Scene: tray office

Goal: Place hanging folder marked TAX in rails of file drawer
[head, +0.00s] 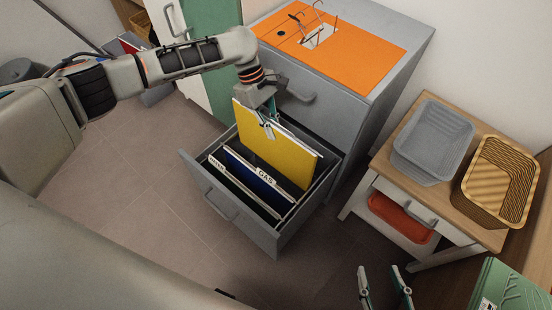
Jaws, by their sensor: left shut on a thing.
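My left gripper (268,128) is shut on the top edge of a yellow hanging folder (275,150). The folder is upright over the back part of the open grey file drawer (236,213), its lower part hidden inside. No TAX marking is readable on it, and I cannot tell whether its ends rest on the rails. In front of it in the drawer hang a blue folder (250,178) with a GAS tab and a dark green folder (237,190) with a pale tab. My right gripper (379,268) is at the bottom, fingers apart and empty, away from the drawer.
The grey cabinet (312,95) has an orange top (340,60) with wire pieces on it. To the right, a wooden side table (450,205) bears a grey basket (433,140) and a wicker basket (500,180). Floor left of the drawer is clear.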

